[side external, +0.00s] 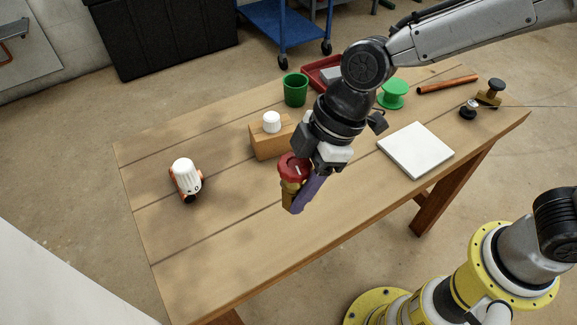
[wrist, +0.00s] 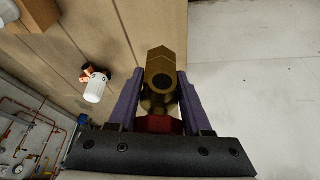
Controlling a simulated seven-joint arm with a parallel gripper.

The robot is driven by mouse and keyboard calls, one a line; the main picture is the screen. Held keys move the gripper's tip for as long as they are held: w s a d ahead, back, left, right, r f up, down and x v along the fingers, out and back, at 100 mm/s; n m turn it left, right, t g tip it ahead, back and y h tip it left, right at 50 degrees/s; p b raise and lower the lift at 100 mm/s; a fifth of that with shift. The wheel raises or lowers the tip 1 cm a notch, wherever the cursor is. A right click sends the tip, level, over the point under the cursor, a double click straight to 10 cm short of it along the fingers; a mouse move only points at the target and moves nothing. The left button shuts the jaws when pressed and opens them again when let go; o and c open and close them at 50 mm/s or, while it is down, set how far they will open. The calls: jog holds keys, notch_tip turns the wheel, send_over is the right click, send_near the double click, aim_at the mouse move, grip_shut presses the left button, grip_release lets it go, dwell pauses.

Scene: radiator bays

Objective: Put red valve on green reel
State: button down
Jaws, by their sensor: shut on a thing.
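The red valve (side external: 291,167) has a red cap and a brass body, and is held up above the table by my gripper (side external: 305,190). In the wrist view the valve's brass body (wrist: 160,82) sits between the two purple fingers of my gripper (wrist: 161,95), which are shut on it. Its red part shows below the brass, close to the palm. The green reel (side external: 393,93) stands on the table at the back right, apart from my gripper. The reel does not show in the wrist view.
A wooden block (side external: 268,142) with a white knob (side external: 271,122) stands behind my gripper. A green cup (side external: 295,90) and a red tray (side external: 320,70) are at the back. A white-capped copper valve (side external: 186,177) is at left. A white plate (side external: 415,149) lies right. The front table is clear.

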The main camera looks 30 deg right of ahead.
jog(key=shift+s+d+r, duration=0.15)
jog(key=shift+d, duration=0.05)
jog(key=shift+s+d+m, duration=0.1)
jog(key=shift+m, duration=0.2)
jog(key=w+d+r+m+t+h, duration=0.15)
jog(key=w+d+m, duration=0.3)
jog(key=d, duration=0.55)
jog(key=w+d+r+m+t, duration=0.15)
jog(key=w+d+m, duration=0.3)
jog(key=d, duration=0.55)
jog(key=d+r+m+h, duration=0.3)
jog(key=d+m, duration=0.3)
jog(key=d, duration=1.6)
send_over(394, 84)
jog(key=shift+t, duration=0.3)
jog(key=f, duration=0.9)
jog(key=shift+s+f, duration=0.1)
jog(key=shift+s, duration=0.15)
jog(key=shift+w+f, duration=0.15)
jog(key=shift+f, duration=0.8)
jog(key=shift+w+f, duration=0.1)
jog(key=shift+f, duration=0.8)
jog(key=shift+f, duration=0.1)
